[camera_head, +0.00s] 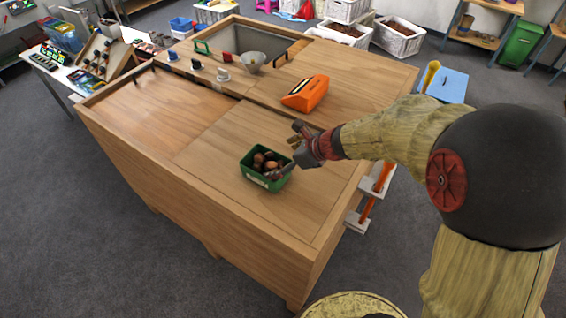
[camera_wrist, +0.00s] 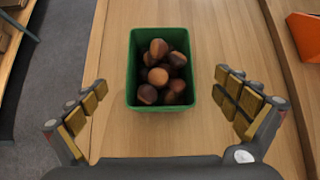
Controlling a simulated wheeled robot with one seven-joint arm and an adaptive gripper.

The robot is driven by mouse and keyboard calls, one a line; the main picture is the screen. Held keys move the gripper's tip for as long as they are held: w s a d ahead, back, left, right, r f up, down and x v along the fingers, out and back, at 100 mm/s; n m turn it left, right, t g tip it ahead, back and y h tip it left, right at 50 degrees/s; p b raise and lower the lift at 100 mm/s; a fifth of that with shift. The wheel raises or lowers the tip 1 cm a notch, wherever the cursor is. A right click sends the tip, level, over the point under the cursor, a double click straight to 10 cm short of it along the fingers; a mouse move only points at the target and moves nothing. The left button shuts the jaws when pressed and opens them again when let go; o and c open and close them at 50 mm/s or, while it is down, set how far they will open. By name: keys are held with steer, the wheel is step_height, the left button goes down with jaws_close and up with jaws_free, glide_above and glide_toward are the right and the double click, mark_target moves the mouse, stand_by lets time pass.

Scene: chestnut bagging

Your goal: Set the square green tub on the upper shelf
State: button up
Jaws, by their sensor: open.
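The square green tub (camera_head: 257,181) stands upright on the wooden counter, near its front right part, with several brown chestnuts (camera_head: 268,161) in it. In the wrist view the tub (camera_wrist: 133,92) lies ahead, between and beyond my open fingers. My gripper (camera_head: 299,152) is at the tub's right side in the head view, low over the counter. In the wrist view my gripper (camera_wrist: 158,112) has its fingers wide apart with nothing between the pads. I cannot tell which shelf is the upper one; two small white shelf-like pieces (camera_head: 357,222) show at the counter's right side.
An orange device (camera_head: 306,94) stands on the counter behind the tub. A metal bowl (camera_head: 252,62) and small items (camera_head: 196,64) stand farther back. The wooden counter (camera_head: 200,145) is clear left of the tub. White crates (camera_head: 399,37) stand on the floor at the back.

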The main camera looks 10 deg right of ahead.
steer(key=s+d+r+n+h, duration=0.1)
steer(key=s+r+n, duration=0.5)
steer(key=s+n, duration=0.4)
steer(key=s+r+n+g+h, duration=0.1)
steer(key=s+r+n+h, duration=0.1)
steer(key=s+r+n, duration=0.5)
steer(key=s+n, duration=0.3)
steer(key=shift+d+r, duration=0.2)
steer(key=shift+d, duration=0.15)
steer(key=s+d+n+h, duration=0.1)
steer(key=s+d+n, duration=0.1)
steer(key=s+d+r+n+h, duration=0.1)
steer(key=s+d+n, duration=0.1)
steer(key=s+d+r+n+h, duration=0.1)
steer(key=s+n, duration=0.1)
steer(key=shift+s+d+n, duration=0.1)
steer(key=shift+d+n, duration=0.2)
steer(key=shift+d, duration=0.1)
